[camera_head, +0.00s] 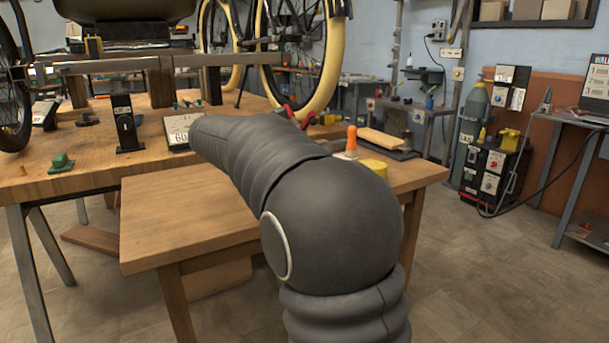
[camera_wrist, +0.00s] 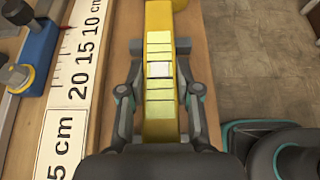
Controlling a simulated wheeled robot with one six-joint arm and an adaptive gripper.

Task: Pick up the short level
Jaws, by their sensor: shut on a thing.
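The short level is a yellow bar (camera_wrist: 160,122) with a pale vial window at its middle, seen in the wrist view. It runs lengthwise between the fingers of my gripper (camera_wrist: 160,47), which is shut on its sides. The wooden table shows beneath it; I cannot tell whether the level touches the wood. In the head view my arm hides the gripper and the level between its fingers.
A white ruler board (camera_wrist: 72,95) lies left of the level, with a blue clamp-like tool (camera_wrist: 38,45) beyond. The floor (camera_wrist: 250,60) is open to the right. An orange-topped item (camera_head: 351,139) and a pale wooden block (camera_head: 383,138) stand behind my arm.

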